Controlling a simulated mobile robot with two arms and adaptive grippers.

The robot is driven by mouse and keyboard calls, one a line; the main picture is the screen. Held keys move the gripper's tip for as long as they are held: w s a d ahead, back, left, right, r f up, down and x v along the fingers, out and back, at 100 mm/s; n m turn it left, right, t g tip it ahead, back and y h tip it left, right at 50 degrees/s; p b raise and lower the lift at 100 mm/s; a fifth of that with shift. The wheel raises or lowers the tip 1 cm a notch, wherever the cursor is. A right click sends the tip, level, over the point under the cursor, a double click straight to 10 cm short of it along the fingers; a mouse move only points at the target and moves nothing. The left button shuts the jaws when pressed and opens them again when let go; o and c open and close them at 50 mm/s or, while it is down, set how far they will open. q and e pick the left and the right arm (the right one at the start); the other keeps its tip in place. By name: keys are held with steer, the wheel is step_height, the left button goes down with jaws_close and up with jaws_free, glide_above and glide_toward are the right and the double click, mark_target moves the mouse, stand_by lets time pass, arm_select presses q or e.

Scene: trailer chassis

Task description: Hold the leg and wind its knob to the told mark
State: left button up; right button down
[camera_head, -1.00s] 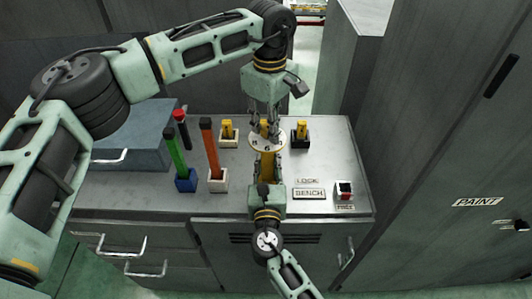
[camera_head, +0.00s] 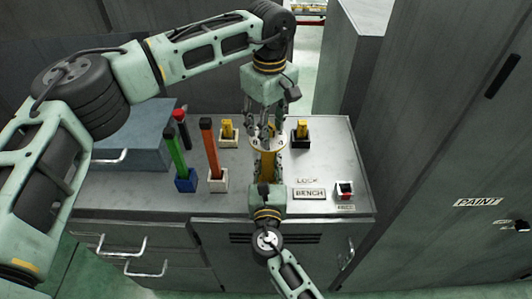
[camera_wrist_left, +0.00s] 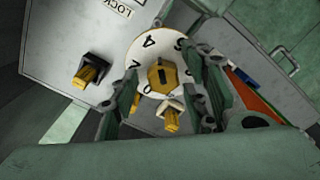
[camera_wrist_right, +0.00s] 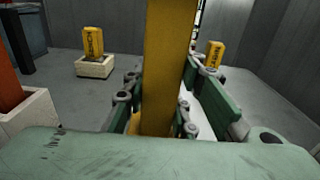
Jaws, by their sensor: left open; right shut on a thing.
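The upright yellow leg (camera_head: 267,166) stands on the bench, with a round numbered dial (camera_wrist_left: 146,55) and a yellow knob (camera_wrist_left: 162,76) at its top. My right gripper (camera_head: 267,172) is shut on the leg's post, which also fills the middle of the right wrist view (camera_wrist_right: 168,65). My left gripper (camera_head: 262,134) points down over the dial. Its open fingers stand on either side of the knob in the left wrist view, apart from it. Several digits show around the knob; the fingers hide part of the dial, and I cannot tell the knob's exact reading.
Yellow pieces stand in a white holder (camera_head: 228,142) and a black holder (camera_head: 301,139) behind the leg. Green (camera_head: 176,155) and orange (camera_head: 207,150) posts stand left. LOCK and BENCH plates (camera_head: 309,193) and a small red-topped box (camera_head: 344,190) lie right. A blue-grey chest (camera_head: 125,138) is far left.

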arm_select(q)
steer(key=n, duration=0.3)
steer(key=shift+s+r, duration=0.1)
steer(key=n, duration=0.8)
steer(key=shift+a+n, duration=0.1)
steer(key=shift+n, duration=0.3)
steer(key=n, duration=0.4)
steer(key=shift+a, duration=0.1)
